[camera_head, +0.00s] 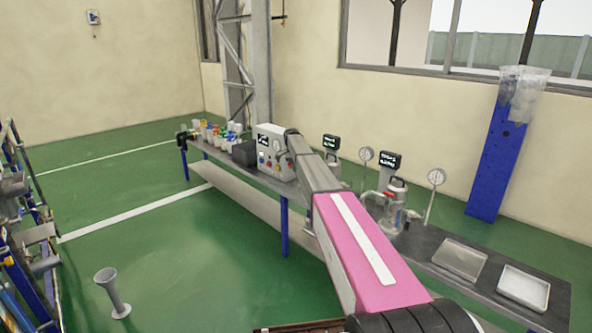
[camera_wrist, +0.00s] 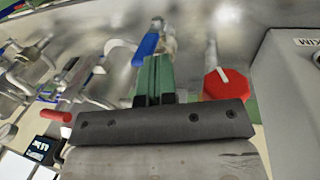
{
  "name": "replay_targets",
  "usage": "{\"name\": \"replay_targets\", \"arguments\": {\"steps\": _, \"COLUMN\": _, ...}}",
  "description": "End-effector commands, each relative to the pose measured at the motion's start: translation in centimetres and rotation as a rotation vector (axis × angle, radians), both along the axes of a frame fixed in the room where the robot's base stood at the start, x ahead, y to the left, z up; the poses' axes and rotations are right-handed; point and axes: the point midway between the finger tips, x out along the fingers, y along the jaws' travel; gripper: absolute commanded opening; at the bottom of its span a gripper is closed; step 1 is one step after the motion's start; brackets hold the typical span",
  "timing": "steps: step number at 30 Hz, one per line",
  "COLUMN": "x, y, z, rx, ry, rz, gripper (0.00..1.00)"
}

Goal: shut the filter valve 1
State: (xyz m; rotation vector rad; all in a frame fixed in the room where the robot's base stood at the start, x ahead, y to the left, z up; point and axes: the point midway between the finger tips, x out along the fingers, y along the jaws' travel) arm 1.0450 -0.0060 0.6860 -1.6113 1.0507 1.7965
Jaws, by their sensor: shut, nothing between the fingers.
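In the wrist view my gripper (camera_wrist: 155,62) shows as two green fingers, shut together with nothing between them. A blue lever handle (camera_wrist: 147,46) is close beside the fingertips, on a metal fitting; whether they touch I cannot tell. A red octagonal knob (camera_wrist: 215,83) with a white line is to the right of the fingers. A red handle (camera_wrist: 54,116) is at the left. No label shows which one is filter valve 1. In the head view a cluster of coloured valves and fittings (camera_head: 214,131) is at the bench's far end; my arm hides the gripper there.
The long bench (camera_head: 425,244) carries a control box (camera_head: 269,143), a dark box (camera_head: 244,153), gauges (camera_head: 436,177) and two trays (camera_head: 523,287). A pale box (camera_wrist: 290,95) stands close at right in the wrist view. Green floor left of the bench is mostly clear.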

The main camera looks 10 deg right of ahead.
Motion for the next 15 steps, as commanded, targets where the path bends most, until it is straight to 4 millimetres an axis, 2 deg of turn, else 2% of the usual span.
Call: {"name": "replay_targets", "arguments": {"steps": 15, "x": -0.87, "y": -0.66, "z": 0.17, "rx": 0.061, "ry": -0.084, "rz": 0.0, "gripper": 0.0}}
